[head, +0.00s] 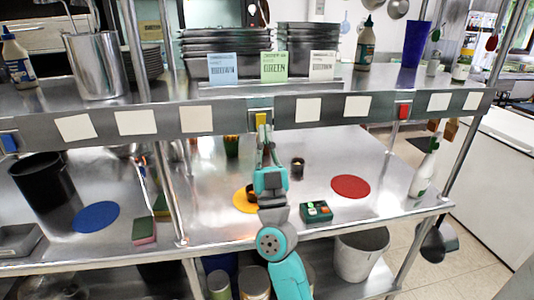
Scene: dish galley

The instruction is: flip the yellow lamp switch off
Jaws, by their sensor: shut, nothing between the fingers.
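The yellow lamp switch (261,118) is on the front edge of the steel shelf, near the middle of the head view. My gripper (263,134) is just below the switch in the picture, its fingers pointing up at it. The gripper is shut and empty. Whether the fingertips touch the switch I cannot tell. The lower part of the switch is partly hidden by the fingertips, and its on or off position is too small to read.
A blue switch (9,142) and a red switch (403,110) sit on the same shelf edge. On the counter are a yellow disc (241,204), red disc (350,187), green box (316,211) and spray bottle (424,170). Shelf posts (164,190) stand at both sides.

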